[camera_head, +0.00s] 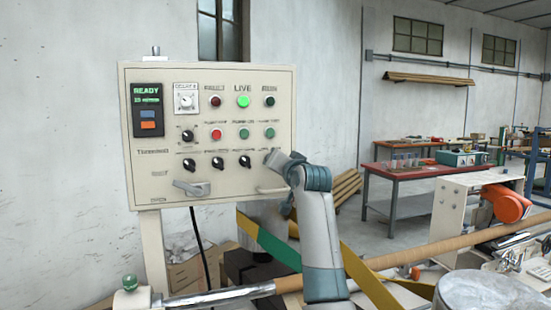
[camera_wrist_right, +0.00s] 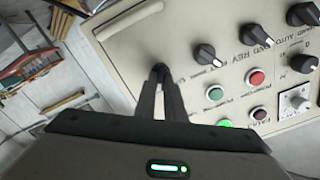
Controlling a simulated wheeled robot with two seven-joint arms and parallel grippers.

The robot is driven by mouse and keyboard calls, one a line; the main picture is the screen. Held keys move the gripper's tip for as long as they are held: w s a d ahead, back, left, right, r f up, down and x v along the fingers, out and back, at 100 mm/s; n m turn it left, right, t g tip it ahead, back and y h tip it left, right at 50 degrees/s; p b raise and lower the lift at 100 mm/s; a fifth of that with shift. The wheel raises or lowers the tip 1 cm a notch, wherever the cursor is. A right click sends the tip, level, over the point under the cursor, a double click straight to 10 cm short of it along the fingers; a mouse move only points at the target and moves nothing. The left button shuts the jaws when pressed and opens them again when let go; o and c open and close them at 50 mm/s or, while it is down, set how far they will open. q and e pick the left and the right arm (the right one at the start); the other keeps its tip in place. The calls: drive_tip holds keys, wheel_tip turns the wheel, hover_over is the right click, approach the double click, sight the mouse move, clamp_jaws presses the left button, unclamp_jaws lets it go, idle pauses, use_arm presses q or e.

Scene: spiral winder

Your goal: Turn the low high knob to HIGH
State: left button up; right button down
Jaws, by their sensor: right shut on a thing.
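The cream control panel (camera_head: 160,180) stands at the left in the head view, with a row of black knobs across its lower half. My right gripper (camera_wrist_right: 160,72) is shut on a dark knob at the right end of this row, at the panel face; I take it to be the low high knob. The fingers cover almost all of the knob, so its pointer and label cannot be read. In the head view my right arm (camera_head: 318,225) hides this knob. My left gripper is in neither view.
A black knob (camera_wrist_right: 206,55) is beside my fingers, with a green button (camera_wrist_right: 215,93) close by. A panel handle (camera_head: 272,190) lies below the held knob. A long brown roll (camera_head: 440,247) crosses in front, at right.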

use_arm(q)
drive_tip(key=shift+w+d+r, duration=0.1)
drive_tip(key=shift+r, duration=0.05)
use_arm(e)
drive_tip(key=shift+m, duration=0.3)
drive_tip(key=c, duration=1.8)
unclamp_jaws()
drive_tip(key=shift+c, duration=0.2)
